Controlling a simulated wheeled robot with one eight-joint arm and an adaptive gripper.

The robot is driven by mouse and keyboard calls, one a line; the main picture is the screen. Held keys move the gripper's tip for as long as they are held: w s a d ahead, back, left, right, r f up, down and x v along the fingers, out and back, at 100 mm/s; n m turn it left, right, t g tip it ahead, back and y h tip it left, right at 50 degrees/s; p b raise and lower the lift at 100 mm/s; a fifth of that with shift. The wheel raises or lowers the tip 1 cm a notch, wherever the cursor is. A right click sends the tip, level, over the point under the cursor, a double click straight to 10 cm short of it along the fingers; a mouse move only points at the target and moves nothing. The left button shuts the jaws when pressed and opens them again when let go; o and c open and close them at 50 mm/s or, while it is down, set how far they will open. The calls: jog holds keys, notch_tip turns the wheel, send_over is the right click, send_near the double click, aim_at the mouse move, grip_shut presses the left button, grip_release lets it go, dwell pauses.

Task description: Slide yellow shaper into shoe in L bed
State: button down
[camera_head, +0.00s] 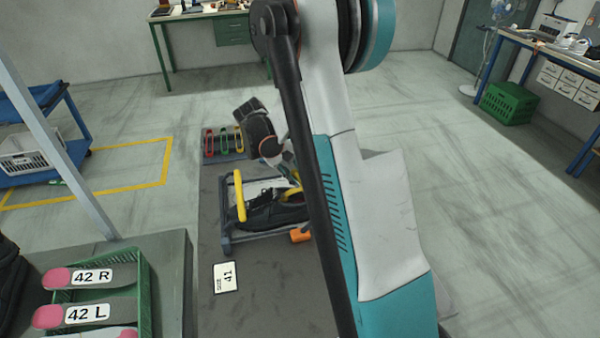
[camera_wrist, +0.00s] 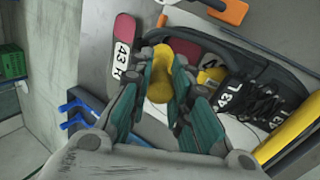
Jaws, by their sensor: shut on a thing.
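My gripper (camera_wrist: 167,68) is shut on the yellow shaper (camera_wrist: 158,88), which shows between and below its teal fingers. In the head view my gripper (camera_head: 287,176) is over the right part of the shoe bed, partly behind my arm. A black laced shoe (camera_head: 268,212) lies in this bed (camera_head: 228,240), under a yellow bar (camera_head: 239,196). The shoe (camera_wrist: 258,98) is right of the gripper in the wrist view. Another yellow part (camera_wrist: 213,75) shows by its opening; I cannot tell whether it belongs to the shaper. Whether the shaper is inside the shoe is not clear.
Behind the bed is a rack (camera_head: 224,142) with red, green and yellow shapers. An orange block (camera_head: 300,235) sits at the bed's front right. A "SIZE 41" card (camera_head: 226,277) lies in front. A green crate (camera_head: 146,290) of labelled insoles stands at left.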

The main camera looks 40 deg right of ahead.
jog(key=shift+s+d+f+t+y+b, duration=0.15)
jog(key=shift+d+f+t+y+b, duration=0.25)
jog(key=shift+f, duration=0.3)
jog(key=shift+s+d+f+t+y+b, duration=0.1)
jog(key=shift+f+y+b, duration=0.05)
jog(key=shift+f+y, duration=0.45)
jog(key=shift+w+a+f+t+y+b, duration=0.15)
jog(key=shift+f+t+y+b, duration=0.35)
jog(key=shift+f, duration=0.55)
jog(key=shift+a, duration=0.1)
jog(key=c, duration=1.4)
grip_release()
jog(key=shift+r+p, duration=0.8)
jog(key=shift+r, duration=0.7)
